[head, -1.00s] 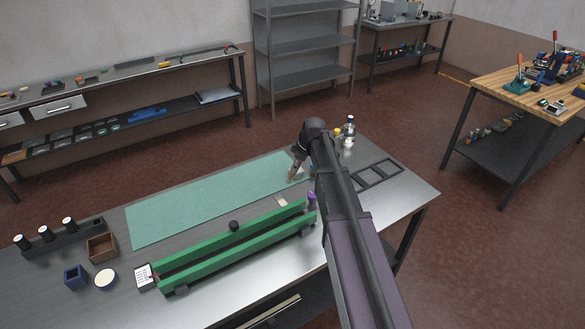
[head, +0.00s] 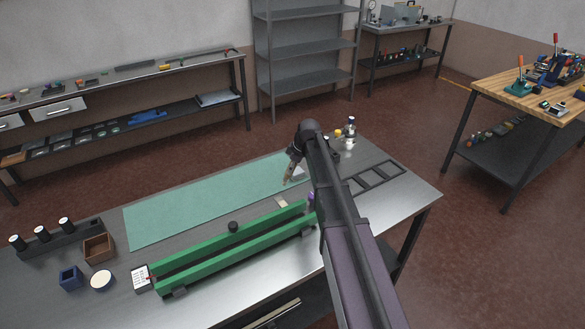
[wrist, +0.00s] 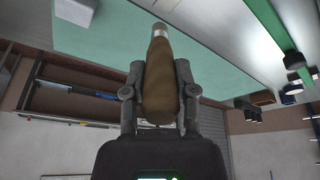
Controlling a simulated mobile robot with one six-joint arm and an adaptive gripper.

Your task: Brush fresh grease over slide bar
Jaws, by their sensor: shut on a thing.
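My gripper (head: 294,158) is shut on a brush with a brown handle (wrist: 160,85) and a pale metal collar (wrist: 159,32). The brush points down over the right end of the green mat (head: 200,205) in the head view; I cannot tell whether its tip touches anything. A small pale item (head: 299,172) lies just right of the brush, and a pale block (wrist: 75,11) shows in the wrist view. The green-railed slide bar fixture (head: 225,262) lies in front of the mat, with a black knob (head: 233,227) beside its far rail. My arm hides its right end.
A label card (head: 140,277) lies at the fixture's left end. Bottles (head: 349,132) and a dark frame (head: 378,177) stand right of my arm.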

